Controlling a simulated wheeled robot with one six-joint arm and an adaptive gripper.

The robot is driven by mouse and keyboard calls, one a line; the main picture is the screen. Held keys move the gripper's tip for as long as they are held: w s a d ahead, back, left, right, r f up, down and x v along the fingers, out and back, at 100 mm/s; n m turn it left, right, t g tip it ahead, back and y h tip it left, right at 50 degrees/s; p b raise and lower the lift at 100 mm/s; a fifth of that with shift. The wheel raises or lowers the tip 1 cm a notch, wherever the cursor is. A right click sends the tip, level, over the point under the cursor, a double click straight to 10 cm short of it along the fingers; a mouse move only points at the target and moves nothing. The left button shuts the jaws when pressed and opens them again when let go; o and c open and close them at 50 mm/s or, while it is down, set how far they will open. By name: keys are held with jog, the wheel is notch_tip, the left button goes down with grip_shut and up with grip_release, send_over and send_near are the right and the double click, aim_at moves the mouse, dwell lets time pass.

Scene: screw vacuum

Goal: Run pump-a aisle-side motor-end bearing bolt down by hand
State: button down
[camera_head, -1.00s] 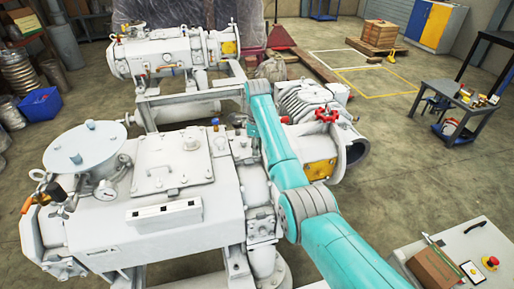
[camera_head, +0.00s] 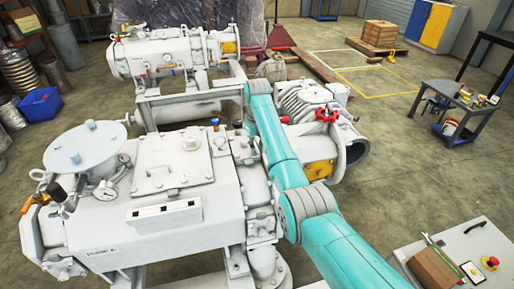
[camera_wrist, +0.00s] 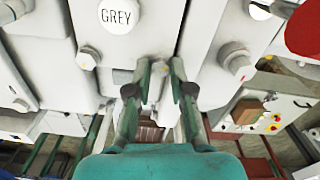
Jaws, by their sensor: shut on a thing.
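Pump A, a white pump (camera_head: 110,235) marked "PUMP A", fills the lower left of the head view. My teal arm reaches over its right side, and my gripper is hidden there behind the arm and pump body. In the wrist view my gripper's dark fingers (camera_wrist: 161,70) are closed in around a small pale bolt head (camera_wrist: 159,68) at the white housing. The fingertips hide most of the bolt, so its seating cannot be told. Other bolt heads stand left (camera_wrist: 88,58) and right (camera_wrist: 236,63).
A second white pump (camera_head: 165,55) stands behind. A grey cart top (camera_head: 470,245) with a red button is lower right. Open floor lies beyond.

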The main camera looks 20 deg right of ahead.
aim_at(257, 151)
jog(key=shift+w+r+m, duration=0.15)
jog(key=shift+r+m, duration=0.1)
jog(key=shift+m, duration=0.05)
jog(key=c, duration=1)
grip_release()
jog(key=shift+f, duration=0.1)
jog(key=shift+r, duration=3.75)
